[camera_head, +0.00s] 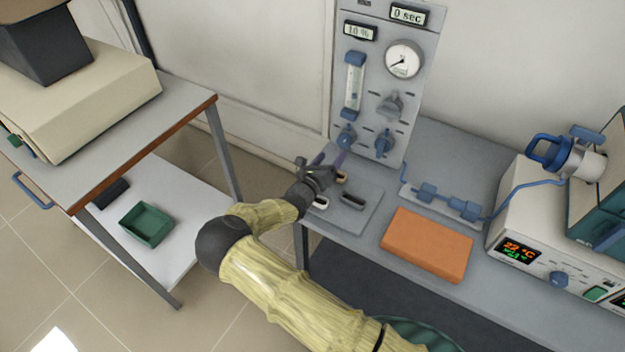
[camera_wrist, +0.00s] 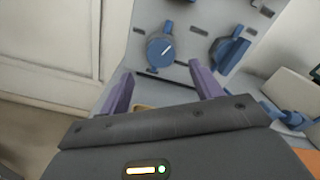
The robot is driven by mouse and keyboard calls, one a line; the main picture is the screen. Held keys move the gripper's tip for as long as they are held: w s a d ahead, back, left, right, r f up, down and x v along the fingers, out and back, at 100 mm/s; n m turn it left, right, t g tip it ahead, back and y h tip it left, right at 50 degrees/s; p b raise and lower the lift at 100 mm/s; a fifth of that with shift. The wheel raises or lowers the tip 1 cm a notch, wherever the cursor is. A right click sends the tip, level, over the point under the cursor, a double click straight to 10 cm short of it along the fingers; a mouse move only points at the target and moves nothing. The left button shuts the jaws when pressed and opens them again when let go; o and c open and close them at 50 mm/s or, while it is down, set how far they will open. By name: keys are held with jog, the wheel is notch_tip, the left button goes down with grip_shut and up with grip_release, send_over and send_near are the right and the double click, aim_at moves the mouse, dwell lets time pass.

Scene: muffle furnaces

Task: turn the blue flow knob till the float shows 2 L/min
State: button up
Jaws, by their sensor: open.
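The blue flow knob (camera_head: 346,137) is the round one at the lower left of the grey panel (camera_head: 416,60), below the float tube (camera_head: 354,83). In the wrist view the knob (camera_wrist: 160,50) shows a white pointer line, tilted up to the right. My gripper (camera_head: 332,160) is open and empty, just in front of and below the knob. In the wrist view its two purple fingers (camera_wrist: 163,84) point toward the panel, one to each side of the knob's lower edge, apart from it. The float's reading is too small to tell.
A second blue knob (camera_head: 384,143) with a lever shape sits right of the flow knob, near my right finger. An orange block (camera_head: 427,244) and blue tube fittings (camera_head: 427,192) lie on the bench.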

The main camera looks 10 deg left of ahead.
jog(key=v, duration=1)
jog(key=shift+b, duration=0.35)
dwell(1.0)
